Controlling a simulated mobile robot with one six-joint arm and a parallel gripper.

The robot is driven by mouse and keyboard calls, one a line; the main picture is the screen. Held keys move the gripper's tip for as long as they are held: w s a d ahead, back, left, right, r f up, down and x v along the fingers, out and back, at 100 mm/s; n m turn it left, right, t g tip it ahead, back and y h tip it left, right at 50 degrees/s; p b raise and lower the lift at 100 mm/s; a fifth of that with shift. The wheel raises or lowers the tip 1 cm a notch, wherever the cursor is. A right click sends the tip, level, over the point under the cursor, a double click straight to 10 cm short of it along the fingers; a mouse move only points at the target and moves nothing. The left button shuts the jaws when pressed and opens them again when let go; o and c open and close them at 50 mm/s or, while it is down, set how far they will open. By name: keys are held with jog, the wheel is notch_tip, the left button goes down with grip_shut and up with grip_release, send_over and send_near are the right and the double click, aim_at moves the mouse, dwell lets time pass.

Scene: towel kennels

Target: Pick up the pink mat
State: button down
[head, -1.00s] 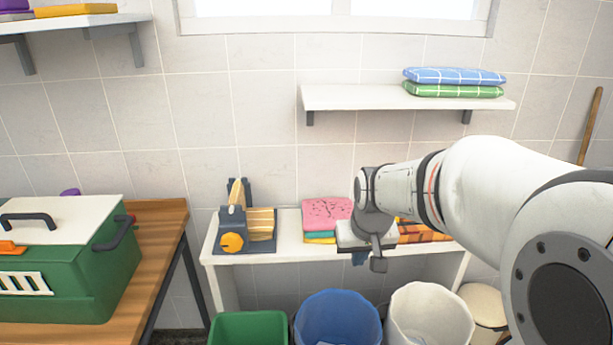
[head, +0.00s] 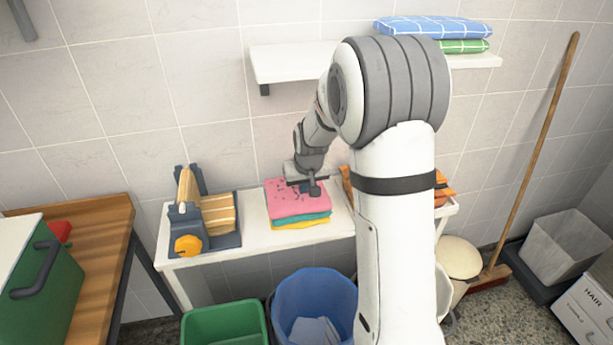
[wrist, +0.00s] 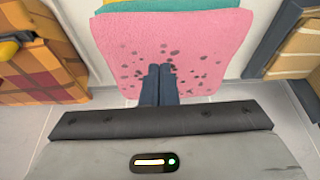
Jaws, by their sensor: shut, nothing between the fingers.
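The pink mat (head: 287,204) has dark spots and lies flat on top of a stack on the white bench. A teal mat (head: 303,220) and a yellow mat (head: 301,226) lie under it. In the wrist view the pink mat (wrist: 205,38) fills the upper middle. My gripper (wrist: 160,70) is shut and empty, its fingers together over the spotted edge of the pink mat. In the head view my gripper (head: 314,192) is at the back of the stack. I cannot tell whether the fingertips touch the mat.
A grey rack with yellow pieces (head: 215,218) stands left of the stack. Orange checked cloth (wrist: 40,60) lies on the stack's other side. A white shelf (head: 290,62) hangs above. Green (head: 225,325) and blue (head: 315,300) bins stand in front of the bench.

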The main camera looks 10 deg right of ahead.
aim_at(307, 210)
jog(key=shift+x, duration=1.9)
jog(key=shift+s+a, duration=0.15)
jog(key=shift+s+f, duration=0.15)
jog(key=shift+s, duration=0.25)
jog(key=s+b, duration=0.2)
jog(key=s, duration=0.2)
jog(key=shift+s, duration=0.25)
